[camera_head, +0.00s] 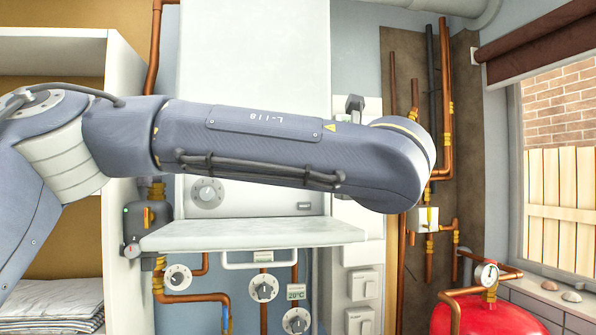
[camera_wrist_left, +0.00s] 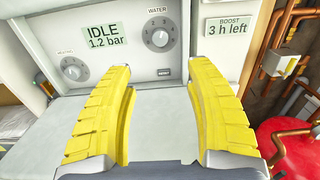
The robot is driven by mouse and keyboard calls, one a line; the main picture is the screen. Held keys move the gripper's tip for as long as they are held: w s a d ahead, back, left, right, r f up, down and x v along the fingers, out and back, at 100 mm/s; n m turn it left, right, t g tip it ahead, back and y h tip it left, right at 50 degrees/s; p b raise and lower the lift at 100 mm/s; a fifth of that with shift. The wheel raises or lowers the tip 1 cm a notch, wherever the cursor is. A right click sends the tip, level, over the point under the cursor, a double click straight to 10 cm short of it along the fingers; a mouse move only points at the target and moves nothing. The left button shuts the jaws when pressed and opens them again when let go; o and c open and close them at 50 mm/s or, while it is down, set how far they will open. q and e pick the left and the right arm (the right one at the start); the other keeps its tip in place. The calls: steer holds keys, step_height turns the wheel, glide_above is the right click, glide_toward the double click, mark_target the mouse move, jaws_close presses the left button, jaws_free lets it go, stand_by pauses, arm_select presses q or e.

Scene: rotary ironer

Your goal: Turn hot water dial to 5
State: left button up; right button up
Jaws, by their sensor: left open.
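The water dial (camera_wrist_left: 158,38) is a round grey knob under a "WATER" label, with small marks around it, on the white boiler panel in the left wrist view. Its setting is too small to read surely. In the head view my left arm hides it. My left gripper (camera_wrist_left: 160,72) is open, with two yellow fingers spread apart and nothing between them. The fingers point at the panel, and the dial shows beyond their tips, between them. In the head view this gripper is hidden behind my arm. My right gripper is in neither view.
The heating dial (camera_wrist_left: 73,68) is left of the water dial and shows in the head view (camera_head: 207,192). A display (camera_wrist_left: 104,36) reads "IDLE 1.2 bar". A lowered flap (camera_head: 250,234) juts out below the panel. Pipes and a red tank (camera_head: 488,314) stand right.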

arm_select(q)
steer(key=x, duration=1.5)
steer(key=shift+w, duration=0.4)
steer(key=shift+f, duration=0.1)
steer(key=shift+c, duration=0.2)
jaws_close()
